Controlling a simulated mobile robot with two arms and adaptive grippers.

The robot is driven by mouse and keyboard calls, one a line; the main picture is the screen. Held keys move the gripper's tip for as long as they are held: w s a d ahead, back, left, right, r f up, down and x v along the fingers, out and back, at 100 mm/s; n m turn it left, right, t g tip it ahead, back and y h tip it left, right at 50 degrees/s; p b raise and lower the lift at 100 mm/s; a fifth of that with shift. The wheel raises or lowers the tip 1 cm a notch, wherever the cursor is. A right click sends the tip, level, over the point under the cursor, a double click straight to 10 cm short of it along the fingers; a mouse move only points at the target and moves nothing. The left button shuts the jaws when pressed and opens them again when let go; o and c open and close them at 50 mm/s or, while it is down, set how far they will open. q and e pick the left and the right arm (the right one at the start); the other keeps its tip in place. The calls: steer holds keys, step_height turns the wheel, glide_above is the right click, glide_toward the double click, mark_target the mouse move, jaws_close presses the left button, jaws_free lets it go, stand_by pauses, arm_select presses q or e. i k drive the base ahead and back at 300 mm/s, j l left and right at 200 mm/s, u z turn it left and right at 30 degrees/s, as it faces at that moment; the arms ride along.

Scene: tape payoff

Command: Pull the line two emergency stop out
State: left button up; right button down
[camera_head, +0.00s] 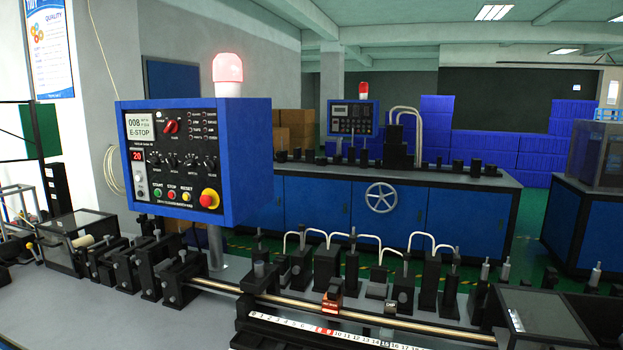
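A blue control box (243,160) stands on a post at the left of the near machine. At the lower right of its black front panel is a red mushroom-head emergency stop (209,198) on a yellow base. A red beacon (227,68) on top of the box looks lit. A second blue control box (352,118) stands on the machine behind, with its own red beacon (363,90); its buttons are too small to make out. I cannot read which line each box belongs to. Neither of my grippers is in view.
The near machine bed (215,310) crosses the foreground, with black roller blocks, a long metal rod (350,315) and a ruler strip (340,333). A blue cabinet with a handwheel (381,197) stands behind. The space before the near panel looks clear.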

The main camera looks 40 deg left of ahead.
mark_target(205, 201)
steer(key=u, duration=1.9)
